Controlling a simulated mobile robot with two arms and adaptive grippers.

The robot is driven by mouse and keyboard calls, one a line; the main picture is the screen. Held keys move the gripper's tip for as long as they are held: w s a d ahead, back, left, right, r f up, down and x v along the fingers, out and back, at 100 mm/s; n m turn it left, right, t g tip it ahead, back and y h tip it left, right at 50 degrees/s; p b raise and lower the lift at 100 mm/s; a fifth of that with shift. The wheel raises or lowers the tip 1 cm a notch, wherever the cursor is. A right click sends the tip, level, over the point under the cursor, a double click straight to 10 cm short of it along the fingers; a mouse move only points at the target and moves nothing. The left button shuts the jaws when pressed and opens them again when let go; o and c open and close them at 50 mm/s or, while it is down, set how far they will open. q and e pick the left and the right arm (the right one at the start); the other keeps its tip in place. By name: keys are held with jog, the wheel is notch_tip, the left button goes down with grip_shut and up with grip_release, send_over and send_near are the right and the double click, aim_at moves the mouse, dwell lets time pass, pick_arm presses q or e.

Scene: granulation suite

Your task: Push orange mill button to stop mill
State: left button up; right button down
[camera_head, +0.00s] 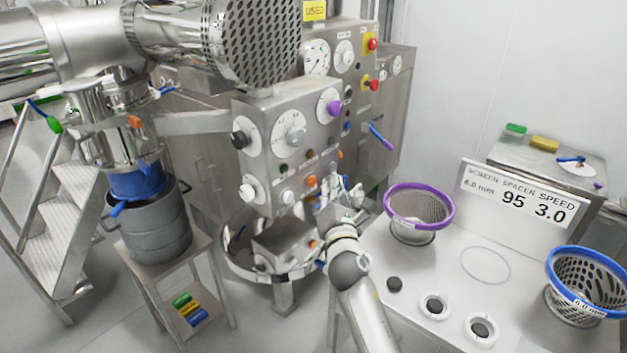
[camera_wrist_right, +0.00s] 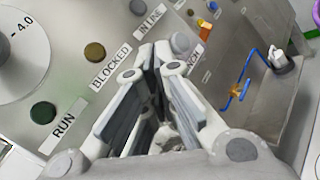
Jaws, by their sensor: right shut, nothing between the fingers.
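A grey mill control panel (camera_head: 262,120) with dials and buttons stands in the middle of the head view. An orange button (camera_head: 311,181) sits low on its front, and a smaller orange one (camera_head: 340,155) sits at its right edge. My right gripper (camera_head: 336,188) is shut and empty, just right of the panel's lower part. In the right wrist view its fingertips (camera_wrist_right: 158,58) are together before the panel, near a grey button (camera_wrist_right: 180,42). An orange button (camera_wrist_right: 207,27) shows up and right of them. I cannot tell whether the fingers touch anything. My left gripper is not in view.
A white table (camera_head: 450,275) at right holds a purple-rimmed screen (camera_head: 420,208), a blue-rimmed screen (camera_head: 587,280) and a sign (camera_head: 522,198). A grey drum (camera_head: 157,228) stands on a stand at left. In the wrist view, a blue handle (camera_wrist_right: 233,92) sticks out right of the fingers.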

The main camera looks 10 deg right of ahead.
jog(key=s+d+p, duration=0.1)
jog(key=s+d, duration=0.1)
jog(key=s, duration=0.1)
jog(key=shift+d+p, duration=0.2)
jog(key=shift+p, duration=0.1)
dwell(0.5)
